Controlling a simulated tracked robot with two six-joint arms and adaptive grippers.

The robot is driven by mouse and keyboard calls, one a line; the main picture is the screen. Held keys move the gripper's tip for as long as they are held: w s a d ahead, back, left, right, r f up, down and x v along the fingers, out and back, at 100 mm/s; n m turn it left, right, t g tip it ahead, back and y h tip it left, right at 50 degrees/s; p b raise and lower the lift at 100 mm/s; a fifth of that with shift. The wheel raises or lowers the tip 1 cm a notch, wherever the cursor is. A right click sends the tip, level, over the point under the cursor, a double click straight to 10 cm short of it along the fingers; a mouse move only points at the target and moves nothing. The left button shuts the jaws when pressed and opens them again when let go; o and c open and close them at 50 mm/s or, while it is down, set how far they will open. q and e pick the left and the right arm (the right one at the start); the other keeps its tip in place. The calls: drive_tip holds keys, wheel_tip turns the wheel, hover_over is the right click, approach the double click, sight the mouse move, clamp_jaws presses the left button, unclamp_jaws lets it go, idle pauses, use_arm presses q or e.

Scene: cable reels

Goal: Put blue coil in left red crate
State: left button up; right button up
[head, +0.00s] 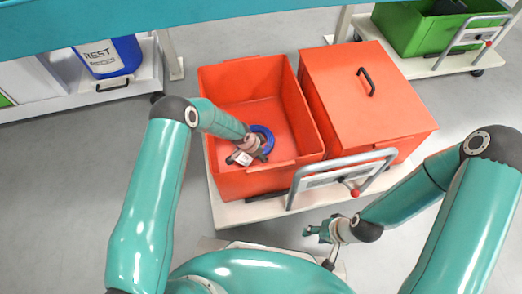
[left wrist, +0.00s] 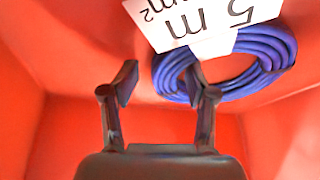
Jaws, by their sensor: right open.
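The blue coil (head: 268,135) is inside the left red crate (head: 235,185), which is open at the top. The left wrist view shows the coil (left wrist: 265,50) with a white "5 m" label, against the red crate surface; whether it rests on the floor is hard to tell. My left gripper (head: 248,156) is down inside this crate, partly covering the coil. In the left wrist view its fingers (left wrist: 163,88) are apart, with the right finger overlapping the coil's left part and nothing clamped. My right gripper (head: 322,232) is open and empty, in front of the cart.
The right red crate (head: 368,85) has a closed lid with a black handle. Both crates stand on a cart with a grey push handle (head: 345,172). A green crate (head: 415,30) is at the back right. A blue-and-white container (head: 108,58) stands on a cart at the left.

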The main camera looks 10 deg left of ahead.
use_arm(q)
drive_tip(key=p+v, duration=0.1)
drive_tip(key=v, duration=0.6)
drive_tip(key=shift+w+p, duration=0.25)
drive_tip(key=shift+p, duration=0.1)
use_arm(e)
wheel_tip(320, 180, up, 2)
drive_tip(key=shift+r, duration=0.15)
use_arm(q)
drive_tip(key=shift+r, duration=0.1)
